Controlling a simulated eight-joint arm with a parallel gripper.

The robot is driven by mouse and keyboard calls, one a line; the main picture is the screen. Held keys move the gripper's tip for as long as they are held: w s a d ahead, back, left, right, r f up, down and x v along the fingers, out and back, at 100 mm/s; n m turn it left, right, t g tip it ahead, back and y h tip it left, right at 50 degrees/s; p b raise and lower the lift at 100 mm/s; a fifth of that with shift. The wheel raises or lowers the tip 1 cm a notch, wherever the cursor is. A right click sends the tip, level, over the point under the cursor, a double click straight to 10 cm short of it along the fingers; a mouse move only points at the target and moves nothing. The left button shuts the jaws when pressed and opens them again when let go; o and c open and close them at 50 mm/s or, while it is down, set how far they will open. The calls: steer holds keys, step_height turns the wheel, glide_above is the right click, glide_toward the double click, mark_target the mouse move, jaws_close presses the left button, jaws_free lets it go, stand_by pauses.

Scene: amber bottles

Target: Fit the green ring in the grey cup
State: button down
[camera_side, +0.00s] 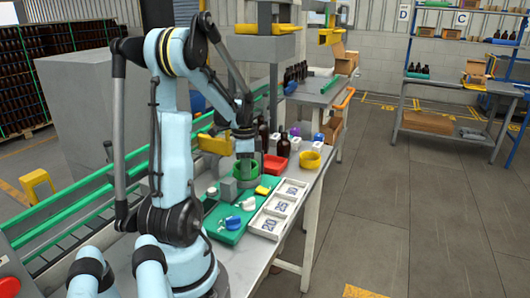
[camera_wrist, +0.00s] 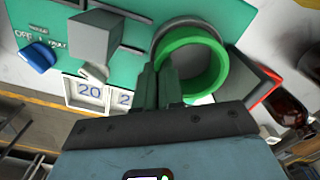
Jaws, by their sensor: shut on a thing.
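The green ring (camera_wrist: 218,68) is thick-walled and shows large in the wrist view. It also shows in the side view (camera_side: 246,181), below my wrist. My gripper (camera_wrist: 164,80) is shut on the near left part of the ring's wall. The grey cup (camera_wrist: 187,24) shows as a grey rim at the far side of the ring, slightly offset from it in the wrist view. The ring covers much of the cup, and I cannot tell whether the ring is seated or just above it.
A grey block (camera_wrist: 95,38) stands left of the ring on the green board (camera_wrist: 140,12). A white numbered tray (camera_side: 262,224) lies alongside. A red tray (camera_side: 275,165), a yellow ring (camera_side: 310,160) and amber bottles (camera_side: 283,146) stand beyond. A blue-handled item (camera_wrist: 38,56) lies on the board.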

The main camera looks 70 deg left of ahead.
steer(key=shift+f, duration=0.45)
stand_by(0.6)
steer(key=c, duration=0.8)
jaws_free()
steer(key=shift+r, duration=2.95)
